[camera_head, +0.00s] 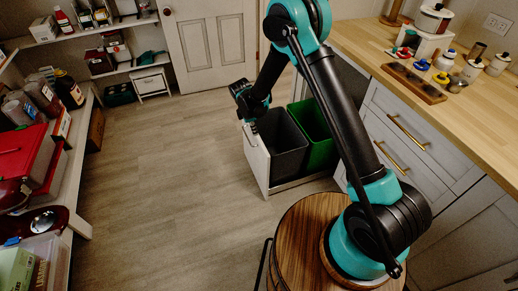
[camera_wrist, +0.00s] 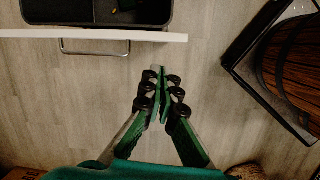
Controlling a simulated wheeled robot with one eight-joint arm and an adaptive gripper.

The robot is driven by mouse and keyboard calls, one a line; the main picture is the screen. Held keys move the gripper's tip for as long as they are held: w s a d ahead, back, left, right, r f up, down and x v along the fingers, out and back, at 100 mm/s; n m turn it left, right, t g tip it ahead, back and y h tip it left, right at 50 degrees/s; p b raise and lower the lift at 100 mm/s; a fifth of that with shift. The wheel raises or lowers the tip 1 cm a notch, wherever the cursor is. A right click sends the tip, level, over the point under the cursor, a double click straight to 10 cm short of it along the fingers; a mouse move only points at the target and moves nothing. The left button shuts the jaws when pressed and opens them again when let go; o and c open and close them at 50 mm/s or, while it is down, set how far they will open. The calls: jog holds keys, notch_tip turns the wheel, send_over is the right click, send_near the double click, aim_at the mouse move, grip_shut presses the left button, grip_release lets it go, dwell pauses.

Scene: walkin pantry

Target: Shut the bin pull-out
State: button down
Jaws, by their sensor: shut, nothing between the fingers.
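The bin pull-out stands open, out from the cabinet run, in the head view. Its white front panel (camera_head: 257,160) faces left, with a dark grey bin (camera_head: 283,145) and a green bin (camera_head: 315,135) behind it. In the wrist view the panel's top edge (camera_wrist: 100,36) runs across the top left, with a metal bar handle (camera_wrist: 95,52) on its outer face and a dark bin (camera_wrist: 95,12) behind. My gripper (camera_wrist: 159,72) is shut and empty, on the outer side of the panel, right of the handle in the wrist view. In the head view the gripper (camera_head: 251,123) is near the panel's top; contact is unclear.
The wooden counter (camera_head: 440,100) with jars and a tray runs along the right, above drawers (camera_head: 410,140). Stocked shelves (camera_head: 75,150) line the left, and a white door (camera_head: 205,40) stands at the back. The floor (camera_head: 170,190) left of the pull-out is clear.

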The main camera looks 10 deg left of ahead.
jog(key=s+a+f+n, duration=0.1)
jog(key=a+f+n, duration=0.1)
jog(key=a+f, duration=0.2)
jog(key=w+d+f, duration=0.3)
jog(key=d+f, duration=0.2)
jog(key=f, duration=0.5)
jog(key=shift+d, duration=0.3)
jog(key=shift+w+d, duration=0.1)
